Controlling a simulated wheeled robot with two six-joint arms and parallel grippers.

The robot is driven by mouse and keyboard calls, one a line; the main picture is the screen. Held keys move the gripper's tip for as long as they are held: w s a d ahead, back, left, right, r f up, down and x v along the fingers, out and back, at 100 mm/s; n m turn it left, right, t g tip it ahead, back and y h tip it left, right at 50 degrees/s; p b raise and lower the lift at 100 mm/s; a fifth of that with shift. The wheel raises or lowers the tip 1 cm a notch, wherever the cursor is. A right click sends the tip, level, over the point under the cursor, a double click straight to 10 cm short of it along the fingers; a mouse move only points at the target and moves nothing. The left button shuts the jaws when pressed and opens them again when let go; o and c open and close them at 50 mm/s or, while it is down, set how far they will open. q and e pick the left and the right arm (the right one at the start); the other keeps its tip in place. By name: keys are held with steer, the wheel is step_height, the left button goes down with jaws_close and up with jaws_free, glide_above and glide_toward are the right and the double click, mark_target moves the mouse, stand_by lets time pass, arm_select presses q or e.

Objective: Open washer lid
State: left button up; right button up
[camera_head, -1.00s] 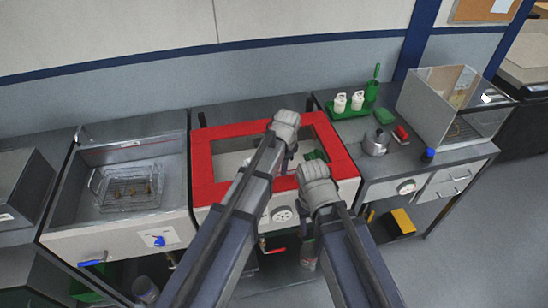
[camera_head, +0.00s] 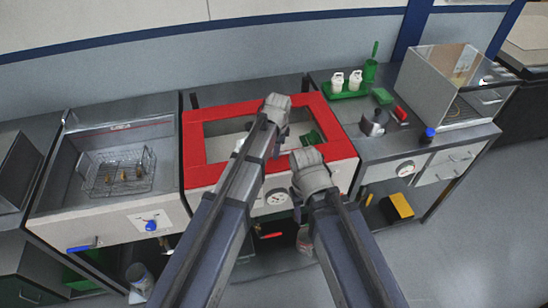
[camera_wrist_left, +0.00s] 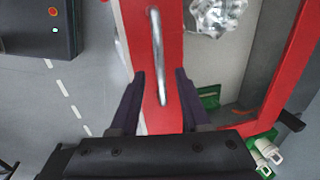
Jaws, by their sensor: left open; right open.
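The washer lid (camera_head: 196,160) is a red frame with a window, lying flat over a white-fronted washer in the middle of the head view. Its silver bar handle (camera_wrist_left: 157,55) shows on the red frame in the left wrist view. My left gripper (camera_wrist_left: 161,78) is open, with one dark finger on each side of the handle's near end; contact is not visible. In the head view my left gripper (camera_head: 276,106) is over the lid. My right gripper (camera_head: 306,162) is open, lower, by the washer's front edge. My arms hide part of the lid's front.
A sink with a wire basket (camera_head: 118,172) stands to the left. The right bench carries white bottles (camera_head: 346,80) on a green tray, a kettle (camera_head: 374,123), a blue-capped item (camera_head: 428,135) and a clear-walled box (camera_head: 445,85). A gauge (camera_head: 275,198) is on the washer's front.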

arm_select(q)
steer(key=shift+w+f+b, duration=0.2)
steer(key=shift+f+b, duration=0.35)
steer(key=shift+f, duration=0.45)
steer(key=shift+r, duration=0.1)
steer(key=shift+c, duration=0.4)
jaws_close()
